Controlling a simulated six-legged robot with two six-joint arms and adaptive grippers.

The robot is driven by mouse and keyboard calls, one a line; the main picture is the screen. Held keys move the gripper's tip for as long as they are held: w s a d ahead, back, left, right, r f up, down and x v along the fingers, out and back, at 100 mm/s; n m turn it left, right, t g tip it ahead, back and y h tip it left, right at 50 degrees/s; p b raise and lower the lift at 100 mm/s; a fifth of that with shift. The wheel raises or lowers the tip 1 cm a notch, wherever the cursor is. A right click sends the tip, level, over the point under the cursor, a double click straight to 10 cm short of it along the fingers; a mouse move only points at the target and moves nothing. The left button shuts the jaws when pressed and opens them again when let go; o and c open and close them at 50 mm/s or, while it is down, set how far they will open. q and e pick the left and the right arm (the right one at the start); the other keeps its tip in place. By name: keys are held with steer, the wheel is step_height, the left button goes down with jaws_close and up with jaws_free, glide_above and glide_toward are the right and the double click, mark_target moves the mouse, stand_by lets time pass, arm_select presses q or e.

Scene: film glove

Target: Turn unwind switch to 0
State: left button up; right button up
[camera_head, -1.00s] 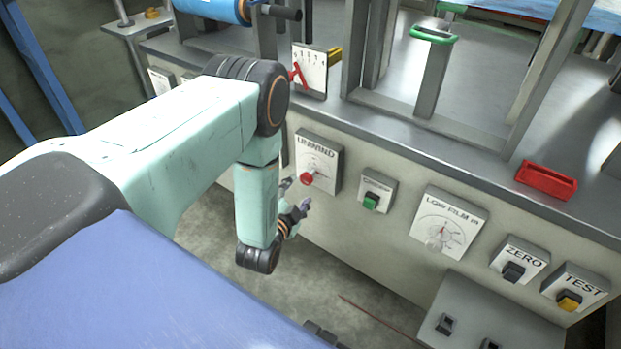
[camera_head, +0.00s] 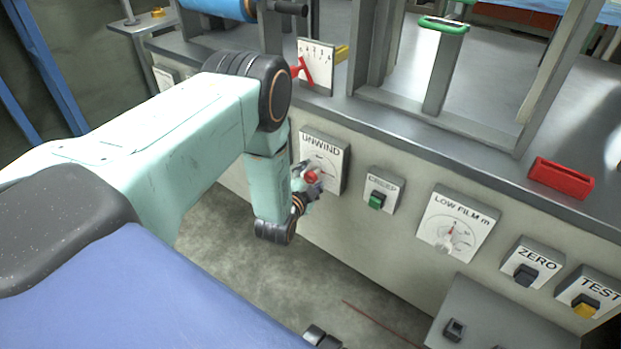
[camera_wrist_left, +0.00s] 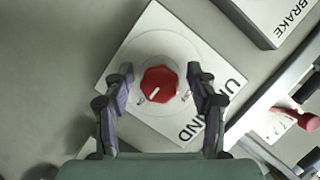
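The unwind switch is a red knob (camera_head: 312,176) on a white-faced box labelled UNWIND (camera_head: 333,152), mounted on the machine's front panel. In the left wrist view the red knob (camera_wrist_left: 160,85) has a pale pointer mark toward its lower left. My left gripper (camera_head: 309,178) is at the knob in the head view. In the left wrist view my left gripper (camera_wrist_left: 160,84) is open, with one finger on each side of the knob and visible gaps between them. My right gripper is not in view.
To the right on the panel are a green switch (camera_head: 377,201), the LOW FILM dial (camera_head: 452,240), and the ZERO (camera_head: 526,275) and TEST (camera_head: 585,308) switches. Above is a red lever (camera_head: 303,70) on a numbered plate. A red tray (camera_head: 561,179) lies on the ledge.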

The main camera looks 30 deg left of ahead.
arm_select(q)
steer(key=c, duration=1.1)
steer(key=shift+c, duration=0.2)
